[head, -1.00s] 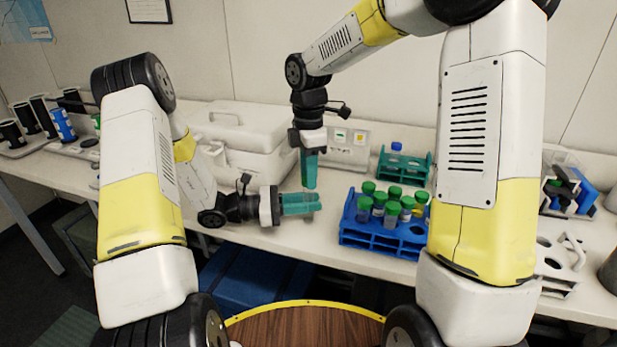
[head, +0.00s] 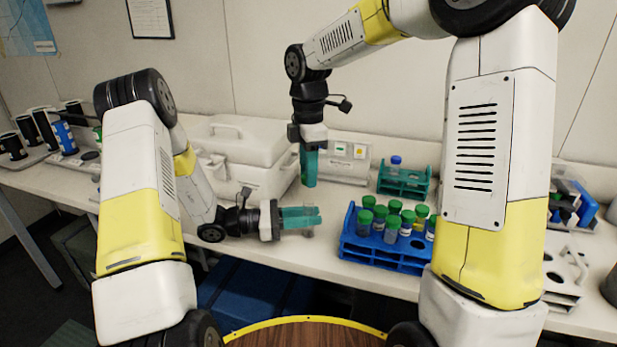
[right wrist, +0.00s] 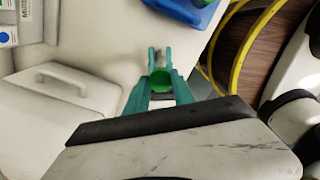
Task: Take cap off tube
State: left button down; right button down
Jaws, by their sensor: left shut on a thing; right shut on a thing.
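My left gripper (head: 300,217) points right and is shut on a clear greyish tube (head: 308,233), whose lower part shows below the fingers. My right gripper (head: 309,182) points down just above it, with a small gap between the two grippers. In the right wrist view, a green cap (right wrist: 160,80) sits between the teal fingers of my right gripper (right wrist: 160,88), which is shut on it. The left fingertips show beyond the cap. The cap is hidden by the right fingers in the head view, and nothing green spans the gap.
A blue rack (head: 385,264) with several green-capped tubes stands just right of the grippers. A teal rack (head: 404,187) with a blue-capped tube is behind it. A white case (head: 245,150) stands behind the left gripper. A white rack is at the right.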

pick_arm(q)
jog(key=c, duration=1.1)
grip_release()
